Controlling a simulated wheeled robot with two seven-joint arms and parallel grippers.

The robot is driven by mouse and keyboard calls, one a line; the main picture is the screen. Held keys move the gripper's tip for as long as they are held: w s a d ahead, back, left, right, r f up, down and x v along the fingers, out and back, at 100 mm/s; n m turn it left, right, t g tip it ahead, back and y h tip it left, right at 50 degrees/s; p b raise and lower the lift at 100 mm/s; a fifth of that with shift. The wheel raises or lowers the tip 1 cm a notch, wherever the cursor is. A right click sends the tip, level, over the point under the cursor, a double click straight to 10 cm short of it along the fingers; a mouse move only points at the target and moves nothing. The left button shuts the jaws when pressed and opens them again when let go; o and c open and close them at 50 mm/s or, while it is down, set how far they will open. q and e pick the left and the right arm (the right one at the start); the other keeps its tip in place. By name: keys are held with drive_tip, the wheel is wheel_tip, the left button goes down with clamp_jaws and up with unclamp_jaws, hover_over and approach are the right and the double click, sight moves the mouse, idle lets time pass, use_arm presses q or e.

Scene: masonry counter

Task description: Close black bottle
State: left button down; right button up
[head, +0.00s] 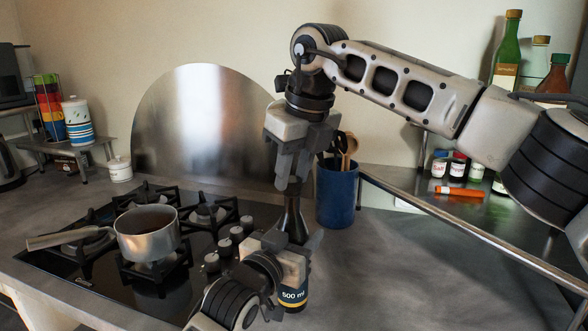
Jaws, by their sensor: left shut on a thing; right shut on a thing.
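The black bottle (295,222) stands upright over the counter, right of the stove; its lower part shows a label reading "500 ml". My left gripper (298,250) is shut on the bottle's body from the lower left and hides part of it. My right gripper (292,172) points down from above, its fingers shut at the bottle's top. A dark piece, seemingly the cap, is between its fingertips, mostly hidden. I cannot tell whether the cap is seated on the neck. I cannot tell if the bottle's base touches the counter.
A blue utensil pot (337,195) stands close behind the bottle. A saucepan (147,235) sits on the stove (95,272) at the left. A metal shelf (400,184) with jars and bottles is at the right. The counter (400,275) front right is clear.

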drive_tip(key=m+h, duration=0.1)
drive_tip(key=m, duration=0.3)
drive_tip(key=shift+a+m+t, duration=0.1)
drive_tip(key=shift+m+t, duration=0.2)
drive_tip(key=shift+m, duration=0.1)
drive_tip(key=m, duration=0.2)
drive_tip(key=m+h, duration=0.1)
drive_tip(key=m, duration=0.2)
drive_tip(key=shift+a+h, duration=0.1)
drive_tip(key=shift+h, duration=0.2)
drive_tip(key=m+h, duration=0.1)
drive_tip(key=m, duration=0.4)
drive_tip(key=shift+a+m, duration=0.1)
drive_tip(key=shift+m, duration=0.3)
drive_tip(key=m+g+h, duration=0.1)
drive_tip(key=m, duration=0.2)
drive_tip(key=o, duration=1.5)
